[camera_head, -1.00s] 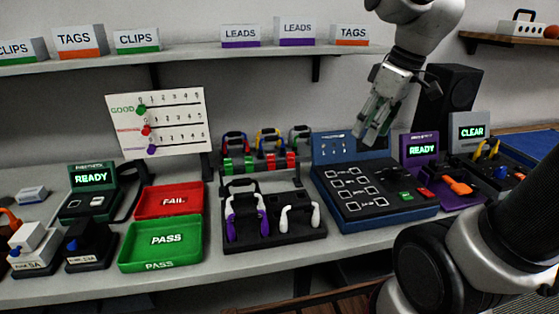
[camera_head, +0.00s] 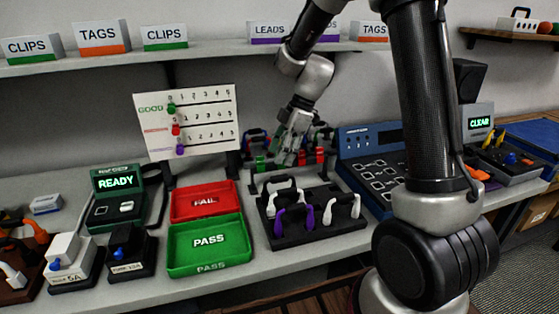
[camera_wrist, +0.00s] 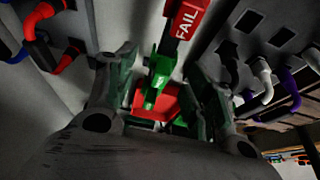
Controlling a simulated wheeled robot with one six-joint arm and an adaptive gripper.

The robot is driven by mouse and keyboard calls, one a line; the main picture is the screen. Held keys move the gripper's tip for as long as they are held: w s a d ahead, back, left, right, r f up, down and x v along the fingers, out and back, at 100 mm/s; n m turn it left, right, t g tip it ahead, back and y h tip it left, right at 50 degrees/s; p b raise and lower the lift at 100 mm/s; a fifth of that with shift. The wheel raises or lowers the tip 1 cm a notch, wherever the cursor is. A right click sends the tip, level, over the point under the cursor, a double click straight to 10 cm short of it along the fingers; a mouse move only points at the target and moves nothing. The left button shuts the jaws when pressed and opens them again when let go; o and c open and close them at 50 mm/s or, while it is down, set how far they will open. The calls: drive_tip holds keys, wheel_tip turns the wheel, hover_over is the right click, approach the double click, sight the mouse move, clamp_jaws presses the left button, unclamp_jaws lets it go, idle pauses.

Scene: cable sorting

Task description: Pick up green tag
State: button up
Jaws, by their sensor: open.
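In the head view my gripper (camera_head: 289,150) points down at the small rack behind the black tray, among the tags. A green tag (camera_head: 262,164) hangs at the rack's left side, left of my fingers. Red tags (camera_head: 320,156) hang to their right. In the wrist view my fingers (camera_wrist: 157,95) are open and apart. A narrow green piece (camera_wrist: 160,72) lies between them in the picture, in front of a red piece (camera_wrist: 153,102). Whether the fingers touch either is unclear. A red tag marked FAIL (camera_wrist: 187,19) is just beyond. My gripper hides part of the rack.
A blue console (camera_head: 360,140) is close on the right.

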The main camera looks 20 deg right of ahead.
drive_tip(key=shift+x, duration=1)
drive_tip(key=shift+c, duration=0.4)
drive_tip(key=c, duration=0.8)
drive_tip(key=shift+o, duration=0.2)
wheel_tip(320, 180, up, 13)
